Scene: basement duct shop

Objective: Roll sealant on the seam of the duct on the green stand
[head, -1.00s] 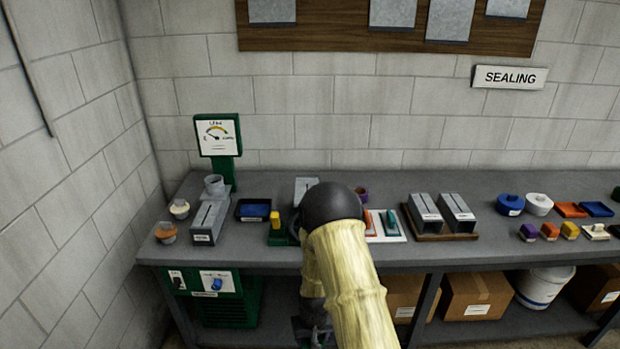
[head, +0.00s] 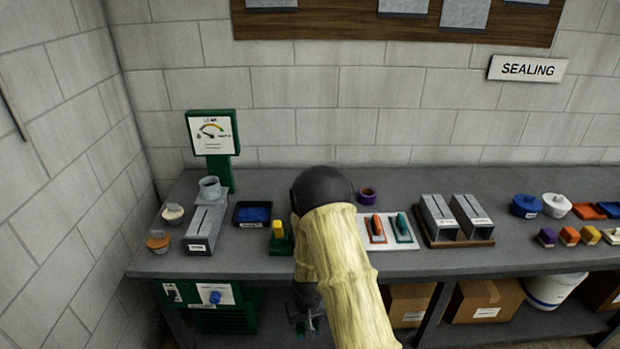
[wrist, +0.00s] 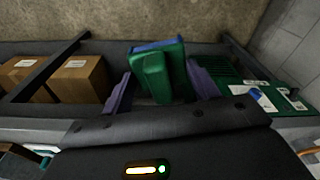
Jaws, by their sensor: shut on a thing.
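My gripper (wrist: 160,90) has purple fingers and is shut on a green block-like tool with a blue edge (wrist: 155,72). In the head view the gripper (head: 307,322) hangs below my forearm, in front of the bench edge, and is mostly hidden. A green stand (head: 281,245) with a yellow block (head: 278,229) shows just left of my arm on the bench. Whatever duct is on that stand, and its seam, is hidden behind my arm. A blue tray in a dark frame (head: 253,214) lies left of the stand.
A grey duct (head: 202,226) and a green leak gauge (head: 212,135) stand at the left. Right of my arm are a white board with orange and teal tools (head: 389,241) and two ducts on a wooden base (head: 455,243). Cardboard boxes (head: 485,300) sit on the lower shelf.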

